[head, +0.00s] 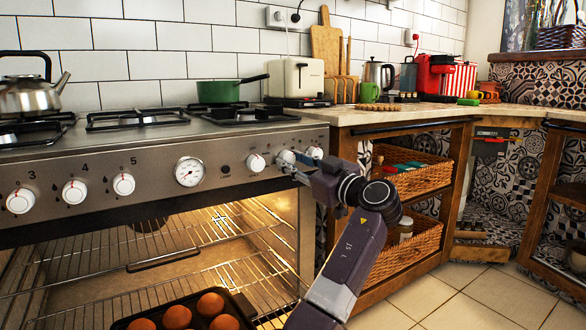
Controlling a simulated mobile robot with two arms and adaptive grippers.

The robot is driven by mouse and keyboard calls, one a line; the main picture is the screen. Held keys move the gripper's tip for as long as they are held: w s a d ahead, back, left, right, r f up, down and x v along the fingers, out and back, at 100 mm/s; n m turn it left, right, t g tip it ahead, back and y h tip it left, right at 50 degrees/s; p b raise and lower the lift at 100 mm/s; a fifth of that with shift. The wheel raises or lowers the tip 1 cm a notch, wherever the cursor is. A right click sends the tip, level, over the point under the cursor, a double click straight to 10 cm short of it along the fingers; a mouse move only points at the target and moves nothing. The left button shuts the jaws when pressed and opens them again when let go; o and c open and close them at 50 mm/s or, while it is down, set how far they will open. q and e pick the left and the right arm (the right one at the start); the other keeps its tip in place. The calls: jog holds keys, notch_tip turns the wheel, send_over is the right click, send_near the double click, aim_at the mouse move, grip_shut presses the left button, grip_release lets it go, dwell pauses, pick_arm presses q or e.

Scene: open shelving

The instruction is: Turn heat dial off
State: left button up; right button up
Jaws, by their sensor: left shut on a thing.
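The stove's front panel (150,177) carries a row of white dials. Dials marked 3 (20,201), 4 (74,191) and 5 (124,184) are at the left, then a round gauge (189,171). Right of it is a white dial (256,163), then a second dial (285,158) at my left gripper and a third dial (315,153) just beyond. My left gripper (291,164) is shut on the second dial, its fingers partly covering it. I cannot tell which dial is the heat dial, nor read the setting. My right gripper is not in view.
Below the panel the oven is open and lit, with wire racks (180,240) and a dark tray (245,303) of round brown items. A kettle (32,97) and green pan (218,91) stand on the stove. Wooden shelving with wicker baskets (415,180) is at the right.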

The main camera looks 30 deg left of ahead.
pick_arm(q)
jog(key=n, duration=0.4)
jog(key=shift+f, duration=0.1)
jog(key=n+g, duration=0.1)
jog(key=n, duration=0.3)
jog(key=shift+h, duration=0.3)
jog(key=shift+n, duration=0.3)
jog(key=o, duration=1.2)
jog(key=shift+c, duration=0.2)
jog(key=shift+r, duration=0.2)
jog(key=shift+d, duration=0.15)
jog(key=v, duration=1.1)
jog(key=shift+s+d, duration=0.15)
jog(key=shift+d, duration=0.25)
